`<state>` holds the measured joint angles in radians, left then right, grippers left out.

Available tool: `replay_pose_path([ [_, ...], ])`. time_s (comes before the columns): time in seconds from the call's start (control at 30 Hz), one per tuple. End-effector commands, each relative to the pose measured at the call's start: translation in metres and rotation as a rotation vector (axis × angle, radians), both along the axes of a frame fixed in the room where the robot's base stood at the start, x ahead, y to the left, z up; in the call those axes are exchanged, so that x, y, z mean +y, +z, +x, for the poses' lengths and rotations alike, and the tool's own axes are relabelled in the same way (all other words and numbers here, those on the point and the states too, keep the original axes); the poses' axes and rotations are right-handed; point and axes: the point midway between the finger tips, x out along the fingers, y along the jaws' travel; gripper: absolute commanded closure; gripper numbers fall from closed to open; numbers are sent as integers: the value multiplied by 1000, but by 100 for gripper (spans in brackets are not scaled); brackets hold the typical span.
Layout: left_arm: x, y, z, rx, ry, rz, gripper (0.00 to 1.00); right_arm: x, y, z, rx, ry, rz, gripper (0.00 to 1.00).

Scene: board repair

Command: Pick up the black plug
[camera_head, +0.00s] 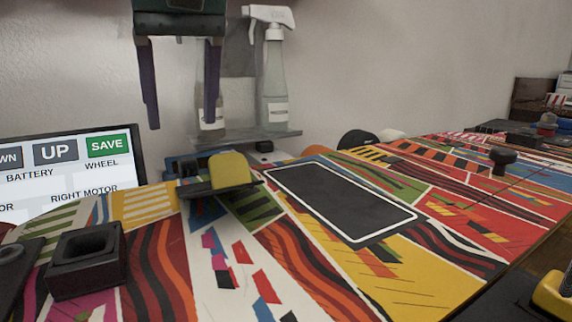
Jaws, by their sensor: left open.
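My left gripper (182,124) hangs in from the top left with two dark fingers pointing down and spread apart. It is open and empty, above the far edge of the colourful patterned board (410,290). A black square block with a hollow top (88,260) sits on the board's near left part, below and left of the gripper. A small black knob-shaped piece (503,158) stands on the board at the far right. I cannot tell for sure which of these two is the black plug. My right gripper is not in view.
A yellow-topped wheel piece (229,171) rises at the board's far edge, below the gripper. Spray bottles (275,85) stand on a shelf (245,138) behind. A screen (65,170) is at the left. A black panel with a white outline (340,200) lies mid-board.

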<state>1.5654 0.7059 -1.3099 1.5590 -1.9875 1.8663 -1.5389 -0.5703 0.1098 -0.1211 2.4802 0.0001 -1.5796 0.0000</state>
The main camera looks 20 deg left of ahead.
Motion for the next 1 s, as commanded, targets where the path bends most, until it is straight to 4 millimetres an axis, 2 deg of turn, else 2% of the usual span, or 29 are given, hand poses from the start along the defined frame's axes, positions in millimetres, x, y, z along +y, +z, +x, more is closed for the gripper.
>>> replay_pose_path([
  [0.1, 6, -21, 5, 3, 3, -2, 35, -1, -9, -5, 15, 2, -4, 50],
  [0.5, 24, -69, 26, 3, 1, -3, 35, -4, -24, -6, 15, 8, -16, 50],
  [0.8, 26, -74, 28, 0, -1, -3, 35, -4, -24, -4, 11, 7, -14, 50],
  [0.83, 26, -74, 28, 0, -1, -3, 36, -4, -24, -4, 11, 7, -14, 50],
  [1.0, 25, -74, 28, 0, -1, -4, 55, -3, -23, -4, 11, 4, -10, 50],
])
